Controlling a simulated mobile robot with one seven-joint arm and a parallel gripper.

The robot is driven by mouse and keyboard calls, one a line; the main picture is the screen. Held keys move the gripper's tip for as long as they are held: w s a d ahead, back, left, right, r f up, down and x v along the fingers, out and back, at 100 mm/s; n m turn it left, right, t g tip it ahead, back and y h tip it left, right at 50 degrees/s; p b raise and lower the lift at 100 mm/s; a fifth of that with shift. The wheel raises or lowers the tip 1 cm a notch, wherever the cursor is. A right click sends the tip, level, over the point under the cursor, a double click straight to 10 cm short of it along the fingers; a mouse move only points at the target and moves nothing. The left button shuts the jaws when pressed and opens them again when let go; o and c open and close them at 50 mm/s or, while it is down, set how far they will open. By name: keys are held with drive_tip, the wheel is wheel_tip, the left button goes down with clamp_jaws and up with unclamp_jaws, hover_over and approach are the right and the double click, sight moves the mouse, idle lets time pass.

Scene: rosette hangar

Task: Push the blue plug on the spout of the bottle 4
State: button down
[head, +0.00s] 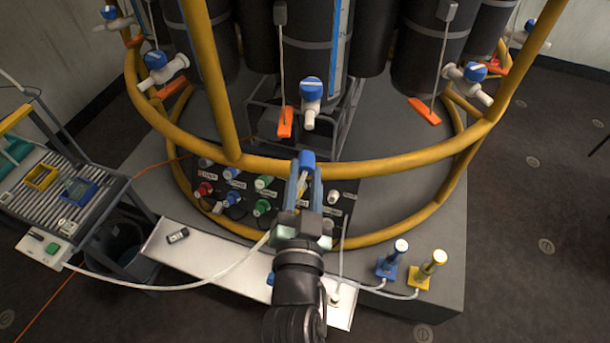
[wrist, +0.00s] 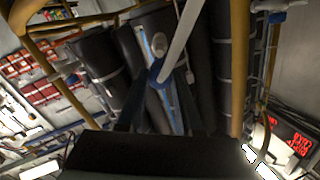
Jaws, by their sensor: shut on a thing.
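My gripper (head: 304,172) is shut on the blue plug (head: 307,158) and holds it up in front of the lower yellow rail. The middle dark bottle (head: 312,50) has a white spout (head: 310,114) with a blue knob (head: 311,88) on top. The plug is below this spout in the head view and appears apart from it. I cannot read a number on any bottle. In the wrist view, a blue piece (wrist: 156,72) shows between the dark fingers, with a pale diagonal bar (wrist: 181,40) crossing above it.
The yellow rail (head: 330,167) runs between my arm and the bottles. Orange tags (head: 286,121) hang beside the spouts. Neighbouring spouts stand left (head: 163,70) and right (head: 468,82). Below are a connector panel (head: 222,180), a white board (head: 205,262) and a blue and a yellow stand (head: 418,278).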

sight(307, 152)
drive_tip(key=shift+w, duration=0.1)
drive_tip(key=shift+w+d+p, duration=0.2)
drive_tip(key=shift+w+p, duration=0.15)
drive_tip(key=shift+w, duration=2.45)
drive_tip(key=shift+f+b, duration=0.1)
drive_tip(key=shift+b, duration=0.4)
drive_tip(key=shift+w, duration=0.55)
drive_tip(key=shift+c, duration=2.4)
unclamp_jaws()
drive_tip(key=shift+s, duration=0.1)
